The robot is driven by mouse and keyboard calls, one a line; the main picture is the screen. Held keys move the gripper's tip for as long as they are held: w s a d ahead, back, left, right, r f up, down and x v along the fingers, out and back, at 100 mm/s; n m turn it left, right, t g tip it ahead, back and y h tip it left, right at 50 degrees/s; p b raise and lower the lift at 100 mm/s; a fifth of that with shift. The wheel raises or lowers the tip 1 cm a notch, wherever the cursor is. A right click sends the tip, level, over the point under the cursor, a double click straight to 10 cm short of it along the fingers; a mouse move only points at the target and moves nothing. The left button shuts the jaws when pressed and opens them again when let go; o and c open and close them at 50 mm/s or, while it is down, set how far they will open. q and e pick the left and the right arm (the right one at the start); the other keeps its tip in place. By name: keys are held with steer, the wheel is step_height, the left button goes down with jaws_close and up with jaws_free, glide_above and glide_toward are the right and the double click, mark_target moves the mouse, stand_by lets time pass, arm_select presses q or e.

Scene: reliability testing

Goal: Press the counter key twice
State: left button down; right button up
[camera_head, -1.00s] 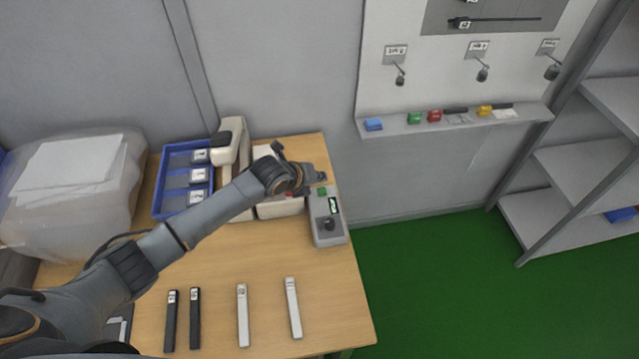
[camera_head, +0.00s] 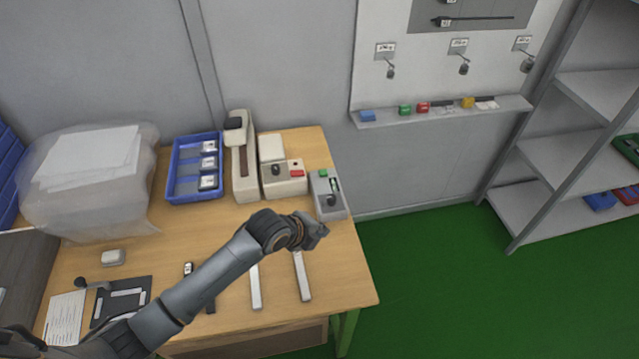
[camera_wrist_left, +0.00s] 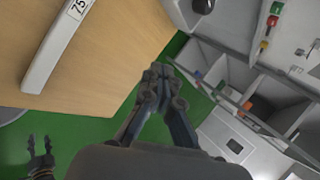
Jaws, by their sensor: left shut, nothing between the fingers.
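A grey device (camera_head: 322,204) stands at the table's right edge with a green key (camera_head: 323,173), a small display (camera_head: 335,185) and a black knob (camera_head: 331,200). I cannot tell which key is the counter key. Beside it is a cream device (camera_head: 283,187) with a black knob and a red key (camera_head: 297,173). My left gripper (camera_head: 318,230) is shut and empty, in front of the grey device and apart from it. In the left wrist view its closed fingertips (camera_wrist_left: 157,72) point at the table edge. My right gripper (camera_wrist_left: 40,145) shows there above the floor, fingers apart.
Labelled strips (camera_head: 302,277) lie on the table's front part. A blue tray (camera_head: 170,181) and a tall cream device (camera_head: 245,185) stand at the back. A shelf rack (camera_head: 510,210) stands at right. Green floor lies clear beyond the table edge.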

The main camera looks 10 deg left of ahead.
arm_select(q)
steer(key=s+a+n+g+y, duration=0.1)
steer(key=s+a+n, duration=0.2)
steer(key=s+n, duration=0.45)
steer(key=s+a+r+n+g+y, duration=0.15)
steer(key=s+a+n, duration=0.25)
steer(key=s+n, duration=0.4)
steer(key=s+a+n+g+y, duration=0.1)
steer(key=s+a+n, duration=0.2)
steer(key=s+n, duration=0.45)
steer(key=s+a+f+g+b, duration=0.1)
steer(key=s+f+b, duration=0.15)
steer(key=f, duration=1.25)
steer(key=s+a+f+b, duration=0.1)
steer(key=s+f, duration=0.3)
steer(key=f, duration=1.1)
steer(key=s+a+f+g+b, duration=0.1)
steer(key=s+a+f+b, duration=0.1)
steer(key=s+f, duration=1.3)
steer(key=shift+s+a+f+y, duration=0.25)
steer(key=shift+f+y, duration=0.2)
steer(key=shift+f, duration=0.2)
arm_select(e)
steer(key=f, duration=0.3)
steer(key=s+f, duration=0.1)
steer(key=f, duration=0.1)
steer(key=shift+s+f, duration=0.1)
steer(key=shift+f, duration=0.3)
